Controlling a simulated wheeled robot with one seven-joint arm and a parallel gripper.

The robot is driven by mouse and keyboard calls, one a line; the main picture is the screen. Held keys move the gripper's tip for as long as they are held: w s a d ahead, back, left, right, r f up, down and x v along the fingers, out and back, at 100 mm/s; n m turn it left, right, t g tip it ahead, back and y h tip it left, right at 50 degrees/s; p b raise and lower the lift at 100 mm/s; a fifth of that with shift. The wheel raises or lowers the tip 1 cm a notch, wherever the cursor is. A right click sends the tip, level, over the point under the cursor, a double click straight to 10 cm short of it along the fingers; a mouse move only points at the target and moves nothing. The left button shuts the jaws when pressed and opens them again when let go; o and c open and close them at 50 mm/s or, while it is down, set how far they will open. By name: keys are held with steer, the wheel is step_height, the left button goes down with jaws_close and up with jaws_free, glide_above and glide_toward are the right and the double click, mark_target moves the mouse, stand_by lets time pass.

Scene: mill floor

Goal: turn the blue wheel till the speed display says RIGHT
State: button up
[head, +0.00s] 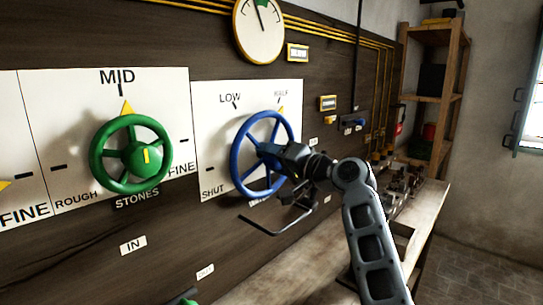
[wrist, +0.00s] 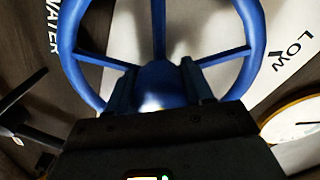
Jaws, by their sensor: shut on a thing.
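The blue wheel (head: 237,155) stands upright on a white panel marked SHUT, LOW and HALF in the head view. A yellow pointer (head: 280,112) at its upper right is near the HALF mark. My gripper (head: 268,152) is at the wheel's hub from the right. In the wrist view the blue wheel (wrist: 158,30) fills the upper middle, and my gripper (wrist: 160,88) has its two dark fingers on either side of the blue hub, shut on it.
A green wheel (head: 145,158) on the STONES panel is to the left, its pointer at MID. A round dial (head: 259,28) hangs above. A bench (head: 290,270) runs below and right, and wooden shelves (head: 430,95) stand at the far right.

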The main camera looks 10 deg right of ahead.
stand_by(0.4)
steer(key=o, duration=1)
steer(key=shift+b+v, duration=0.8)
steer(key=shift+v, duration=3.05)
steer(key=shift+f, duration=0.15)
